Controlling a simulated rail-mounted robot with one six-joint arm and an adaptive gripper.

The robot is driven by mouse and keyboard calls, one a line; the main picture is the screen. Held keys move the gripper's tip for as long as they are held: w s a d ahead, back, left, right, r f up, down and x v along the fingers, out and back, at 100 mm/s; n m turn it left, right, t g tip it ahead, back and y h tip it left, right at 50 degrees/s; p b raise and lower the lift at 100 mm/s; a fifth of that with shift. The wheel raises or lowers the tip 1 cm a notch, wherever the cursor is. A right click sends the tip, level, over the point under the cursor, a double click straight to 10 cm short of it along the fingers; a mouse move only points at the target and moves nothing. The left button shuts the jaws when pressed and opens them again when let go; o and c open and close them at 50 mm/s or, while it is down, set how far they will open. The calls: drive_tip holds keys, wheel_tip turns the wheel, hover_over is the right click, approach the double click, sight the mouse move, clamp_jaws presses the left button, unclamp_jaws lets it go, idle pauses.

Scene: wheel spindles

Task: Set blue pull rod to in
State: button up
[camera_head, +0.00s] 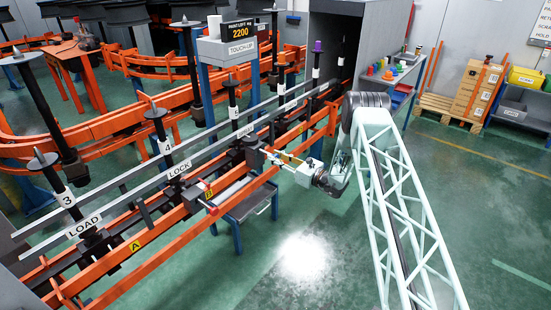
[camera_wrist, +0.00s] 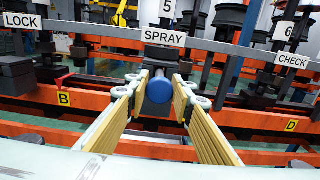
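The blue pull rod shows its round blue knob (camera_wrist: 160,88) almost end-on in the middle of the wrist view, under the SPRAY label (camera_wrist: 163,37). A short grey piece of its shaft shows behind the knob. How far the rod sticks out is hard to judge from this angle. My gripper (camera_wrist: 160,96) is open, with its yellow-padded fingers on the left and right of the knob and gaps visible on both sides. In the head view my gripper (camera_head: 279,157) is at the front of the orange rail, and the knob is too small to make out clearly.
The LOCK (camera_wrist: 20,20) and CHECK (camera_wrist: 292,60) labels flank SPRAY on the grey bar. Black spindles stand behind it. A blue-legged table (camera_head: 245,205) stands below.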

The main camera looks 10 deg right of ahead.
drive_tip(key=c, duration=0.6)
drive_tip(key=shift+o, duration=0.2)
drive_tip(key=shift+b+x, duration=0.55)
drive_tip(key=shift+x, duration=0.85)
drive_tip(key=shift+w+a+r, duration=0.1)
drive_tip(key=shift+w+a, duration=0.05)
drive_tip(key=shift+w, duration=0.1)
drive_tip(key=o, duration=1)
drive_tip(key=shift+w+a, duration=0.1)
drive_tip(key=shift+a, duration=0.05)
drive_tip(key=shift+v, duration=6.1)
